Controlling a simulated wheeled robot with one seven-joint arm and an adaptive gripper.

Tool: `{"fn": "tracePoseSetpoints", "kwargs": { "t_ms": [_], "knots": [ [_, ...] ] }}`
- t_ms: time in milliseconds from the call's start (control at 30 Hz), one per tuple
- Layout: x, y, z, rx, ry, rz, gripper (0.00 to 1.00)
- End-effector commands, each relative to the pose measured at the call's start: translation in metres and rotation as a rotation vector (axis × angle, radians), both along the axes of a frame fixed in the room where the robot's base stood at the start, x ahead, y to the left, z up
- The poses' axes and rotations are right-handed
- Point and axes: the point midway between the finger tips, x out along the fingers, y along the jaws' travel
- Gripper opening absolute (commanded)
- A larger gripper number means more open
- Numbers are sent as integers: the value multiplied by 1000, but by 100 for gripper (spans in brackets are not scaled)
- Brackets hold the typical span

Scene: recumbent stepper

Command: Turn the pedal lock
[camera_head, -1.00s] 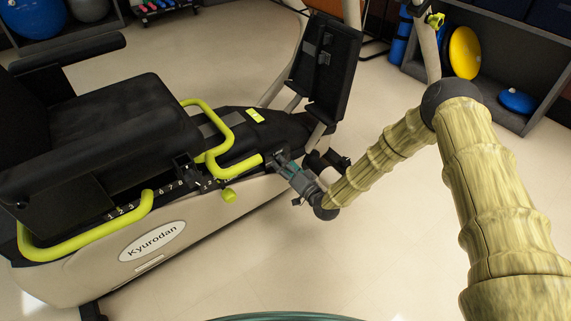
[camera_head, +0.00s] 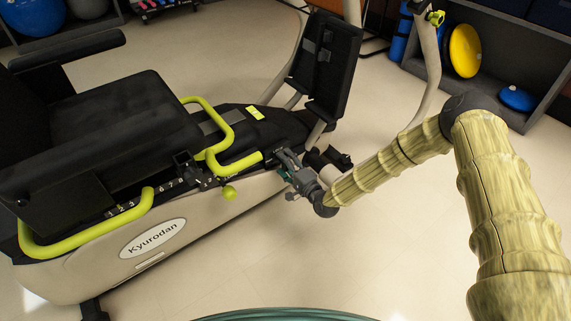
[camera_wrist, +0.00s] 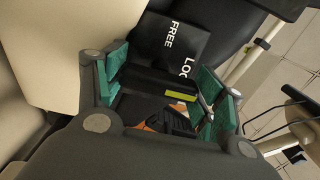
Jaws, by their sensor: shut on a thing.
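The pedal lock shows in the wrist view as a dark bar with a yellow-green mark (camera_wrist: 181,95), between my gripper's green finger pads. A black plate (camera_wrist: 172,42) beside it reads "FREE" and "LOC", the rest cut off by a finger. My gripper (camera_wrist: 163,92) is shut on the lock; how far the lock is turned, I cannot tell. In the head view my gripper (camera_head: 283,162) is at the side of the stepper (camera_head: 210,225), near the front of its body. The lock is hidden there by the gripper.
A yellow-green handle (camera_head: 233,165) and a round yellow-green knob (camera_head: 229,193) are left of my gripper. A black pedal plate (camera_head: 325,65) stands behind it. Shelves with balls and discs line the back.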

Motion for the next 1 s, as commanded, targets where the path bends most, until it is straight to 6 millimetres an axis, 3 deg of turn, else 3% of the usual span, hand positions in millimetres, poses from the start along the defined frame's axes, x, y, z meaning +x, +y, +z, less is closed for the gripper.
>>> {"fn": "tracePoseSetpoints", "kwargs": {
  "t_ms": [533, 567, 667, 1000],
  "knots": [
    [1, -2, 0, 18, 14, -3, 45],
    [1, -2, 0, 18, 14, -3, 73],
    [1, -2, 0, 19, 14, -3, 91],
    [0, -1, 0, 19, 14, -1, 91]
  ]
}}
